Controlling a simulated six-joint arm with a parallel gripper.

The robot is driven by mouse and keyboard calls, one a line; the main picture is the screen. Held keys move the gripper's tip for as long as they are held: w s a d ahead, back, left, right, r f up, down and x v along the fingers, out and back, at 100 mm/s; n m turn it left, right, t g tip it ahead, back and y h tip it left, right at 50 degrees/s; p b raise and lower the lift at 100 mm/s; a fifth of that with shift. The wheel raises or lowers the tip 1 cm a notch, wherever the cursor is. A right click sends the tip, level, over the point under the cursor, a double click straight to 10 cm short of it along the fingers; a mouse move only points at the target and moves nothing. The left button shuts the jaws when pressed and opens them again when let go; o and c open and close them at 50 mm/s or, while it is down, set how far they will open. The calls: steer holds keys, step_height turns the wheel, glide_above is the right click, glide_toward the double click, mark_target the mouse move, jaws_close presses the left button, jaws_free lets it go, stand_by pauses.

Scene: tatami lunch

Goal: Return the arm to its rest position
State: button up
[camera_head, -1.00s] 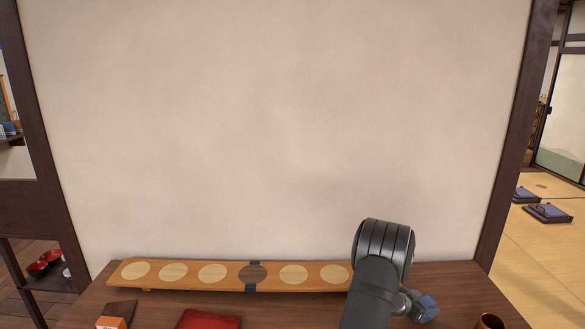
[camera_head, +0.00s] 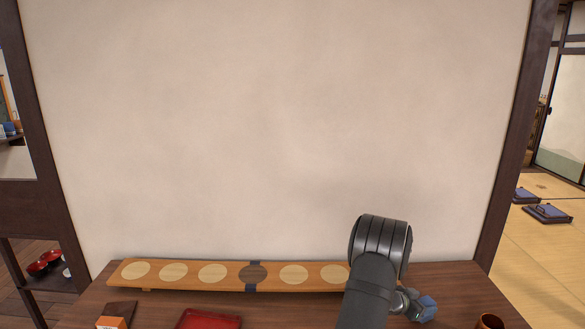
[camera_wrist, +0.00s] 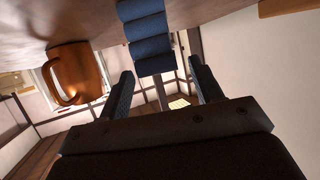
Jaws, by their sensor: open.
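My arm (camera_head: 380,260) rises at the right of the table in the head view, with its upper joint bent over in front of the pale wall. My gripper (camera_wrist: 162,68) shows in the wrist view with its two dark fingers apart and nothing clearly held between them. A blue segmented object (camera_wrist: 148,38) lies beyond the fingers, roughly in line with the gap. In the head view a blue piece (camera_head: 427,309) shows just right of my arm's grey wrist parts. The gripper's fingers cannot be made out in the head view.
A long wooden board (camera_head: 190,283) with round marks lies along the wall. A red tray (camera_head: 207,320) and an orange box (camera_head: 112,323) are at the front edge of view. A brown cup (camera_head: 490,322) stands right; a brown mug (camera_wrist: 75,72) shows in the wrist view.

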steer(key=shift+x, duration=1.05)
steer(key=shift+w+d, duration=0.15)
steer(key=shift+d, duration=0.15)
steer(key=r, duration=0.4)
steer(key=shift+s+d+r, duration=0.15)
steer(key=shift+s+r, duration=0.1)
steer(key=shift+s, duration=0.15)
steer(key=s+d+r, duration=0.4)
steer(key=s+r, duration=0.2)
steer(key=s, duration=0.4)
steer(key=w+a+r+n+t+y, duration=0.2)
steer(key=w+a+n+t+y, duration=0.15)
steer(key=w+a, duration=0.65)
steer(key=w+a+r+n+t+y, duration=0.2)
steer(key=w+a+n+t, duration=0.15)
steer(key=w+a, duration=0.65)
steer(key=w+a+n+y, duration=0.2)
steer(key=a+n+y, duration=0.2)
steer(key=a, duration=1.1)
steer(key=w+a+r+n+t+y, duration=0.1)
steer(key=a+n+y, duration=0.3)
steer(key=a, duration=1.2)
steer(key=shift+w+r, duration=0.25)
steer(key=shift+w, duration=0.2)
steer(key=shift+a+y, duration=0.15)
steer(key=shift+y, duration=0.1)
